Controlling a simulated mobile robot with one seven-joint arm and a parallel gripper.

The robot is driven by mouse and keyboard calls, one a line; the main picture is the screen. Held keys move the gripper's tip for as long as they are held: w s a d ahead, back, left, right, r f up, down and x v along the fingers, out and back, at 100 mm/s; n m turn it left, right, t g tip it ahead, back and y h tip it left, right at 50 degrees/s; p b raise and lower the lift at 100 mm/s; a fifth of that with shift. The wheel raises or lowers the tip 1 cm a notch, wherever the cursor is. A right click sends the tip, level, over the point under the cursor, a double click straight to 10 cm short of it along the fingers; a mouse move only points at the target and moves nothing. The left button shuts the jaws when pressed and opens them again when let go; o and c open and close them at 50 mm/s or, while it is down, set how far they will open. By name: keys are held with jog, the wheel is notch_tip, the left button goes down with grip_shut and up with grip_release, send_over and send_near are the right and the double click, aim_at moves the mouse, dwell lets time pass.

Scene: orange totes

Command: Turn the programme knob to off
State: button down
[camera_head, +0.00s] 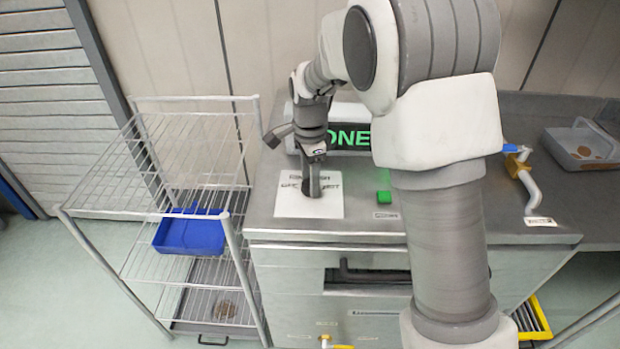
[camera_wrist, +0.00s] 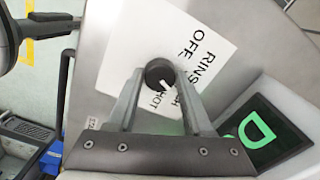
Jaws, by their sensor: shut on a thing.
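The programme knob (camera_wrist: 160,73) is a small round black knob with a white pointer mark. It stands on a white label plate (camera_wrist: 125,72) on the metal machine top; the plate also shows in the head view (camera_head: 325,208). In the wrist view the pointer mark is on the knob's lower right side, away from the word OFF at its upper right. RINSE and HOT are also readable; other words are partly hidden. My gripper (camera_wrist: 161,78) is shut on the knob, one finger on each side. In the head view my gripper (camera_head: 314,188) points down and hides the knob.
A green-lettered display (camera_head: 347,139), partly hidden by my arm, stands behind the plate. A green button (camera_head: 384,197) is to its right. A wire rack (camera_head: 150,211) with a blue bin (camera_head: 188,233) stands left. A lever (camera_head: 524,178) and grey tray (camera_head: 575,150) are right.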

jog(key=shift+n, duration=0.3)
jog(key=n+p, duration=0.1)
jog(key=n, duration=0.2)
jog(key=shift+n, duration=0.3)
jog(key=n+p, duration=0.1)
jog(key=n, duration=0.8)
jog(key=shift+p, duration=0.35)
jog(key=shift+n+p, duration=0.35)
jog(key=shift+n, duration=1.95)
jog(key=shift+c, duration=1.5)
grip_release()
